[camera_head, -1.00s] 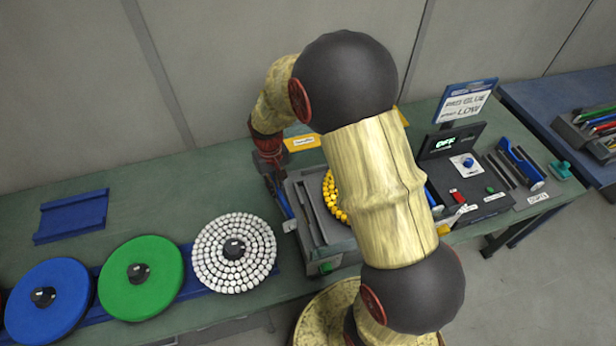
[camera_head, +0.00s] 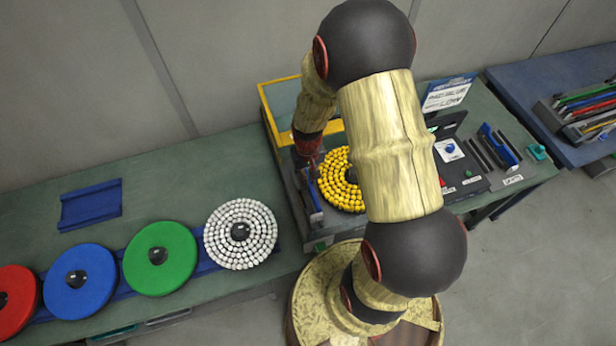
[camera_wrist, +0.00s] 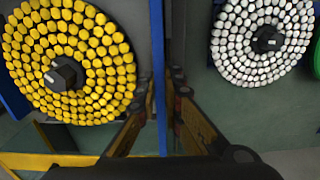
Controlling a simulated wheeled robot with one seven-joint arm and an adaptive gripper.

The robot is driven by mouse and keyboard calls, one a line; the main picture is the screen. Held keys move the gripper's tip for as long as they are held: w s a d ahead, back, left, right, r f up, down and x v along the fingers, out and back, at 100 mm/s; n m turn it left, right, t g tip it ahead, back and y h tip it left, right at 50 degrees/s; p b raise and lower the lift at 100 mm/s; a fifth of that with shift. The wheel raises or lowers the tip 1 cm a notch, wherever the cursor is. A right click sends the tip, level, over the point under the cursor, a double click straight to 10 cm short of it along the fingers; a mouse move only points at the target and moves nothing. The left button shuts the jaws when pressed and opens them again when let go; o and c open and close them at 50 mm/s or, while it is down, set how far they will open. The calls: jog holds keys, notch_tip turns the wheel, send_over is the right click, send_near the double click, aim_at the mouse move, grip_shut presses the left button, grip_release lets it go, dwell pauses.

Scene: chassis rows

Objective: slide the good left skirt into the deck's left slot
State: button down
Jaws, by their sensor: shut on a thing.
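My gripper (camera_wrist: 160,105) is shut on a narrow blue strip (camera_wrist: 158,60), which looks like the skirt and runs upright through the middle of the wrist view. In the head view, my gripper (camera_head: 309,158) is low at the left side of the dark grey deck (camera_head: 322,238). Blue pieces (camera_head: 312,197) show just below it, beside the yellow-tufted disc (camera_head: 343,180). The disc is left of the strip in the wrist view (camera_wrist: 68,60). I cannot make out the left slot, or whether the strip is in it or only beside it.
A white-tufted disc (camera_head: 240,234) lies left of the deck, then green (camera_head: 160,258), blue (camera_head: 80,280) and red (camera_head: 15,300) discs. A yellow-edged frame (camera_head: 268,110) stands behind the deck. A control panel (camera_head: 458,160) is at right.

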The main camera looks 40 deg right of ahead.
jog(key=shift+f+b, duration=1.55)
jog(key=shift+f, duration=1.1)
jog(key=shift+f+b, duration=1.7)
jog(key=shift+f, duration=0.45)
jog(key=c, duration=1.9)
grip_release()
jog(key=shift+o, duration=0.3)
notch_tip(320, 180, up, 12)
